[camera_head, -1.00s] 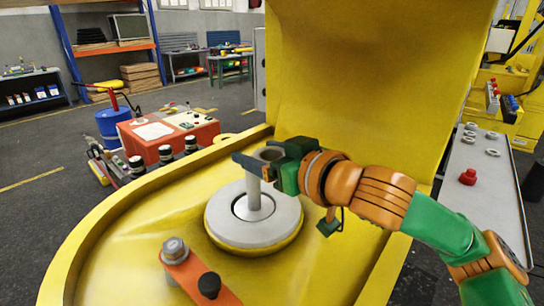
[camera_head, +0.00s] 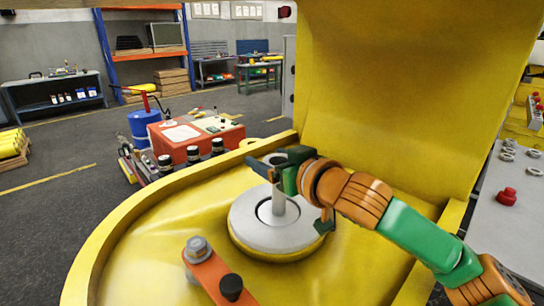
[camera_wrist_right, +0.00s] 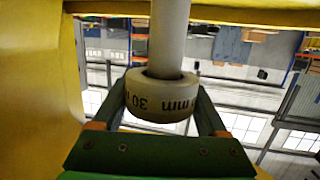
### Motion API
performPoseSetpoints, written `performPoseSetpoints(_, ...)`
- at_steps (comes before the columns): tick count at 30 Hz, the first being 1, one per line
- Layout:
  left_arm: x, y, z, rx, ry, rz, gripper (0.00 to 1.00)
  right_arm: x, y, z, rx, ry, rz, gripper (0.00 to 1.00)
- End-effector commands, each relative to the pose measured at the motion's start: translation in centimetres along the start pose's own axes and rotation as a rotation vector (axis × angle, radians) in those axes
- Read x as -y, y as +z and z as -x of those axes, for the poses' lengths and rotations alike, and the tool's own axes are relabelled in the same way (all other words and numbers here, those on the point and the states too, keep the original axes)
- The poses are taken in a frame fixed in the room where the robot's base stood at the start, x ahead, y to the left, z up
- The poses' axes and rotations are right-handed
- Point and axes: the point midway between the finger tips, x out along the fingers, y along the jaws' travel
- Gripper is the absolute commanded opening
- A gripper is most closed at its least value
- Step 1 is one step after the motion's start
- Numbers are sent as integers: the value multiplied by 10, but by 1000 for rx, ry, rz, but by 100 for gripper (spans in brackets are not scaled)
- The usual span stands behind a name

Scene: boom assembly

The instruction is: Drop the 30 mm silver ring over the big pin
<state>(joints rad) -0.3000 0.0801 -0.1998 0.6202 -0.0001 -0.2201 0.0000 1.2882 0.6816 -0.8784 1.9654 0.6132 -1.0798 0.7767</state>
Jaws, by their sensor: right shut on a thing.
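The big pin (camera_head: 279,202) stands upright in the middle of a round grey disc (camera_head: 255,233) on the yellow part. My right gripper (camera_head: 275,163) is at the pin's top, shut on the 30 mm silver ring (camera_head: 273,158). In the right wrist view the ring (camera_wrist_right: 162,97), marked "30 mm", sits between the two fingers. The pin (camera_wrist_right: 168,40) shows there too, and its end appears to enter the ring's hole, with a dark gap around it. The fingers partly hide the ring in the head view. My left gripper is not in view.
An orange link with a bolt (camera_head: 198,248) and a black knob (camera_head: 231,288) lies in front of the disc. A tall yellow wall (camera_head: 400,90) rises behind. A grey table (camera_head: 500,215) at right holds a red part (camera_head: 507,196) and several rings.

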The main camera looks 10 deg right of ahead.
Motion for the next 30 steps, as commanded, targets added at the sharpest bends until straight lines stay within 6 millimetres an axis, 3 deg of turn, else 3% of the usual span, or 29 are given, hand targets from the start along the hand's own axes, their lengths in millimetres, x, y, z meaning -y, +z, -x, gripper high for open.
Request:
performPoseSetpoints(11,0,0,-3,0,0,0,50,0,3,0,-3,0,0,0)
performPoseSetpoints(12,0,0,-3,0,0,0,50,0,3,0,-3,0,0,78)
performPoseSetpoints(15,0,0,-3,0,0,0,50,0,3,0,-2,0,0,100)
performPoseSetpoints(23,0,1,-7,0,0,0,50,0,6,3,0,1,-1,100)
performPoseSetpoints(30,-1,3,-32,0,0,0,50,0,8,52,-6,2,2,100)
